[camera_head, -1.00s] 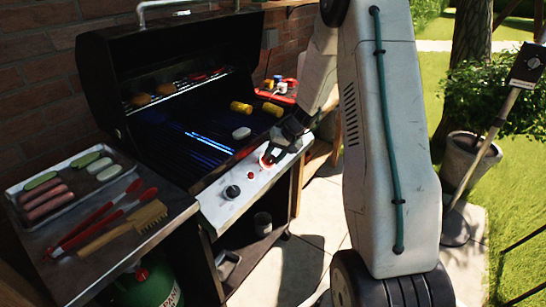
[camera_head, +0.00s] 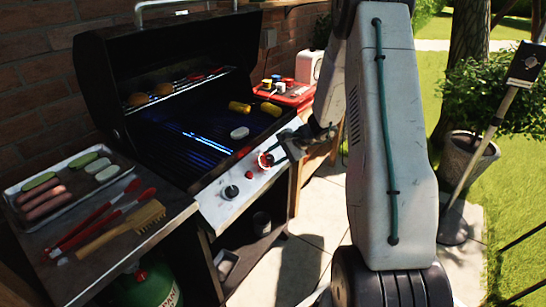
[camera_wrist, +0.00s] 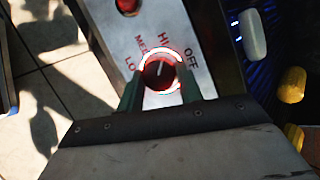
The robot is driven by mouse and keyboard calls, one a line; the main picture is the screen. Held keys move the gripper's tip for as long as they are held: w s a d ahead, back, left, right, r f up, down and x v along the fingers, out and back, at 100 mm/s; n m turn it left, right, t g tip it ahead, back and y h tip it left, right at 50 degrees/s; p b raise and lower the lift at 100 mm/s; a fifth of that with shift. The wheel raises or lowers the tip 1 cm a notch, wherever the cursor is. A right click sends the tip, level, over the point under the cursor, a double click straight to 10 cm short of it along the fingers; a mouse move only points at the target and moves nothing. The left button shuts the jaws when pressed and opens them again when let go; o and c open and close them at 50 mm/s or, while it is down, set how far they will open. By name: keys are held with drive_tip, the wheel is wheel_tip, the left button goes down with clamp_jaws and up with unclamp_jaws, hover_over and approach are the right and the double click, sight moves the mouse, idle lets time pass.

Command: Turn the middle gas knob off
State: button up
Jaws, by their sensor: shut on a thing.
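The gas knob (camera_wrist: 160,72) with a lit ring sits on the grill's silver front panel (camera_head: 216,208). HI, MED, LO and OFF are printed around it in the wrist view, and its white pointer line points roughly toward HI. The same knob shows with a red glow in the head view (camera_head: 265,160). My gripper (camera_wrist: 160,84) is shut on this knob, one finger on each side; it comes in from the right in the head view (camera_head: 275,156). A black knob (camera_head: 231,191) is nearer the camera, with a small red button (camera_head: 249,175) between. Any knob behind my gripper is hidden.
A food tray (camera_head: 20,188), red tongs (camera_head: 100,217) and brush (camera_head: 135,228) lie on the left shelf. A red tray (camera_head: 297,98) is behind my arm.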

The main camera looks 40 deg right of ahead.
drive_tip(key=m+t, duration=0.1)
drive_tip(key=m, duration=0.3)
drive_tip(key=shift+s+m+t, duration=0.15)
drive_tip(key=shift+m+t, duration=0.25)
drive_tip(key=m, duration=0.2)
drive_tip(key=m+t, duration=0.1)
drive_tip(key=m, duration=0.1)
drive_tip(key=shift+f+m+t, duration=0.15)
drive_tip(key=shift+m+t, duration=0.15)
drive_tip(key=o, duration=1)
drive_tip(key=shift+s, duration=0.1)
drive_tip(key=v, duration=0.7)
drive_tip(key=shift+s+d+r, duration=0.1)
drive_tip(key=shift+s+r, duration=0.1)
drive_tip(key=shift+s, duration=0.05)
